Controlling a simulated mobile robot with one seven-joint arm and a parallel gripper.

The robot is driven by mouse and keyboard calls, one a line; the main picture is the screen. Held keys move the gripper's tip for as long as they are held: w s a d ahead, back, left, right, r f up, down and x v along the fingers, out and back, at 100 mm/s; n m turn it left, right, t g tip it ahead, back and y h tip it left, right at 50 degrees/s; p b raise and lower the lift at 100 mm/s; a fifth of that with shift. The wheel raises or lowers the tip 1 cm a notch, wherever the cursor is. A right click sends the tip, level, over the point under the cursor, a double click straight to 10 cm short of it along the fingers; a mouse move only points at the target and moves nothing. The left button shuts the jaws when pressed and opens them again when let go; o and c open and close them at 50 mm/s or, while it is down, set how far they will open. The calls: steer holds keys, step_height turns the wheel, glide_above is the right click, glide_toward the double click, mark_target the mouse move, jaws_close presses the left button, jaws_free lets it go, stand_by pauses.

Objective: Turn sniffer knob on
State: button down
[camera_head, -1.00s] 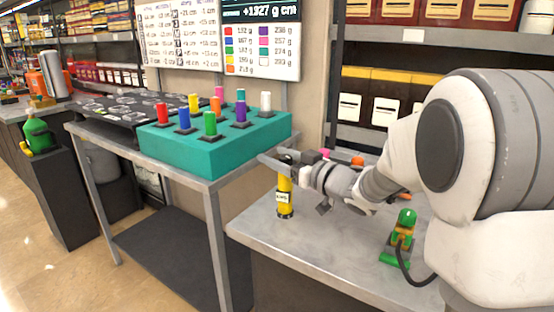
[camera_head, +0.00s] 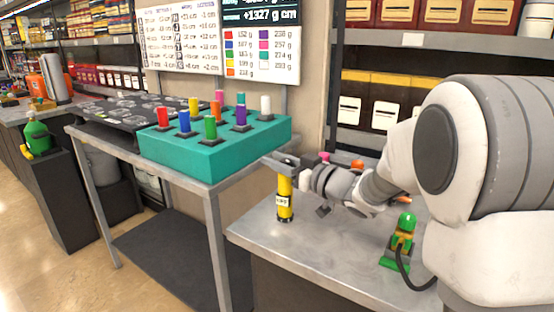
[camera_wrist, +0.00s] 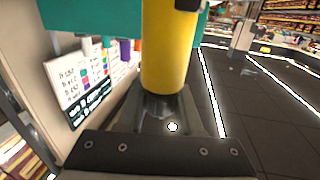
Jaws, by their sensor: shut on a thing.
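A yellow cylinder (camera_head: 285,186) with a white label and a dark base stands upright on the grey metal table. In the wrist view the yellow cylinder (camera_wrist: 166,50) fills the space between the fingers. My gripper (camera_head: 284,163) is shut on the upper part of this cylinder. In the wrist view my gripper (camera_wrist: 165,105) shows its fingers along both sides of the cylinder. No separate knob marked as the sniffer knob can be told apart, and the fingers hide the cylinder's top.
A green pump-like device (camera_head: 402,241) with a black hose stands on the grey table (camera_head: 310,248) near my arm. A teal block (camera_head: 215,152) with several coloured cylinders sits on another table at left. Pink and orange things lie behind my gripper. The grey table's front left is clear.

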steer(key=shift+r+g+p, duration=0.1)
steer(key=shift+g+p, duration=0.2)
steer(key=n+g+y+p, duration=0.1)
steer(key=p, duration=0.1)
steer(key=n+g+y+p, duration=0.1)
steer(key=n+g+p, duration=0.1)
steer(key=shift+s+a+r+y, duration=0.1)
steer(key=shift+s+r+y, duration=0.1)
steer(key=shift+y, duration=0.2)
steer(key=shift+s+a+f+n+g+y+p, duration=0.15)
steer(key=shift+n+g+y+p, duration=0.2)
steer(key=shift+n+g+p, duration=0.5)
steer(key=shift+s+f+n+g+y+p, duration=0.15)
steer(key=shift+n+g+y+p, duration=0.25)
steer(key=shift+g+p, duration=0.55)
steer(key=shift+s+a+n+g+y+p, duration=0.15)
steer(key=shift+n+g+y+p, duration=0.35)
steer(key=shift+g, duration=0.7)
steer(key=shift+s+n, duration=0.1)
steer(key=shift+n, duration=0.15)
steer(key=c, duration=0.6)
jaws_free()
steer(key=shift+o, duration=0.2)
